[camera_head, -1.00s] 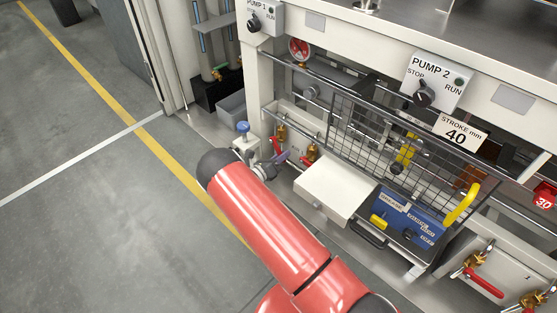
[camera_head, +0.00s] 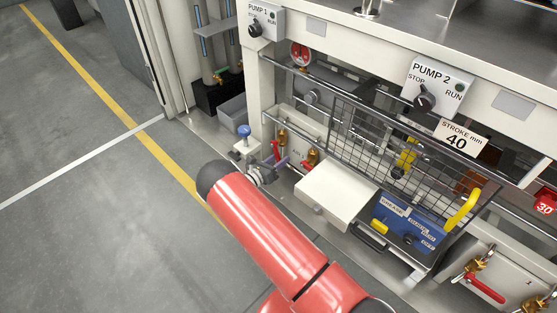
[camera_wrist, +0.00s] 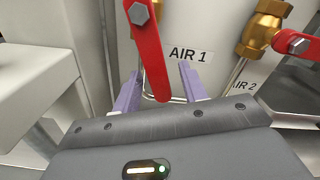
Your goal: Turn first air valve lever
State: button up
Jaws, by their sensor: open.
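The first air valve lever (camera_wrist: 153,60) is red and hangs down beside the AIR 1 label (camera_wrist: 189,54) in the wrist view. My gripper (camera_wrist: 157,82) is open, with one purple finger on each side of the lever's lower end. I cannot tell whether either finger touches it. In the head view my gripper (camera_head: 277,160) is small and beside the red lever (camera_head: 277,150) on the panel. A second red lever (camera_wrist: 297,42) on a brass valve (camera_wrist: 262,27) is at the right, by the AIR 2 label (camera_wrist: 242,86).
A blue knob (camera_head: 243,130) stands left of my gripper. A white box (camera_head: 335,192) and a blue panel (camera_head: 408,222) with a yellow handle are to the right. A wire mesh guard (camera_head: 385,150) is above them. The floor at left is clear.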

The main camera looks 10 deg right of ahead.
jog(key=shift+v, duration=0.85)
jog(key=shift+a, duration=0.1)
jog(key=v, duration=0.6)
dwell(0.5)
